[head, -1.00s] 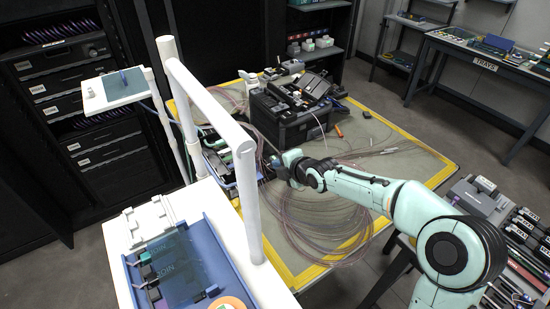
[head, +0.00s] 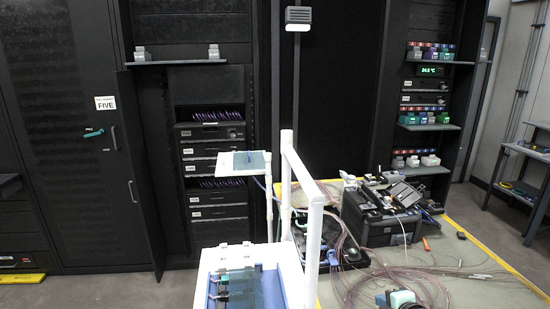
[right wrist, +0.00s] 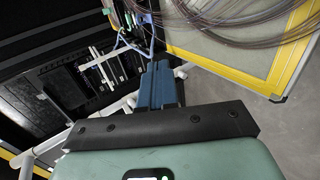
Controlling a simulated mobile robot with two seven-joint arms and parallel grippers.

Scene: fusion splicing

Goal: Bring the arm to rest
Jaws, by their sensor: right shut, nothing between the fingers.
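My right gripper (right wrist: 160,68) shows in the right wrist view with its blue fingers together and nothing between them. I cannot tell how far off these are. My left gripper is in neither view.
A white post frame (head: 312,240) stands left of the arm, with a white bench and blue tray (head: 270,285) beside it. A black splicer case (head: 365,225) sits on the yellow-edged mat (head: 505,265). Loose fibres (head: 345,280) lie around it. Dark racks (head: 215,100) line the back.

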